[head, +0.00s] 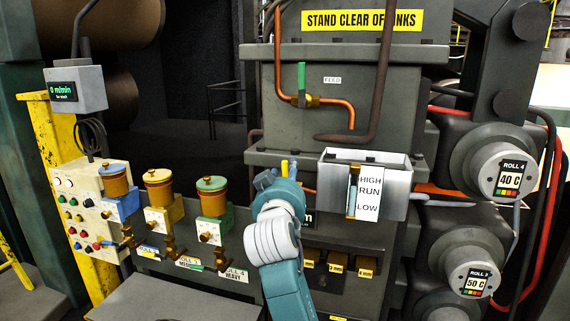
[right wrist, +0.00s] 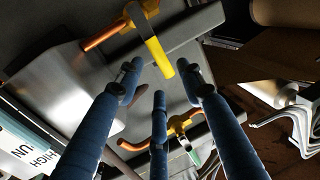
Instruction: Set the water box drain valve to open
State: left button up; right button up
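The water box (head: 333,158) is a grey metal box with a sight glass beside a HIGH, RUN, LOW label. It also shows in the right wrist view (right wrist: 65,85). Left of it, the yellow drain valve handle (head: 284,168) is mostly hidden behind my right gripper (head: 277,180). In the right wrist view the yellow-tipped handle (right wrist: 160,58) hangs from a brass valve on a copper pipe (right wrist: 105,37) and lies crosswise to the pipe. My right gripper's blue fingers (right wrist: 160,82) are spread around the handle's end, with no clear contact. My left gripper is not in view.
A green-handled FEED valve (head: 302,85) sits above on a copper pipe. Three lidded pots (head: 212,195) with brass cocks stand at the left. Roll ends (head: 500,170) with temperature dials stick out at the right. A dark pipe (head: 377,90) runs down above the box.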

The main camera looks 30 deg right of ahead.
aim_at(287, 168)
jog(key=p+x, duration=0.1)
jog(key=x, duration=0.3)
jog(key=shift+a+r, duration=0.1)
jog(key=shift+w+d, duration=0.35)
jog(key=shift+w, duration=0.05)
grip_shut()
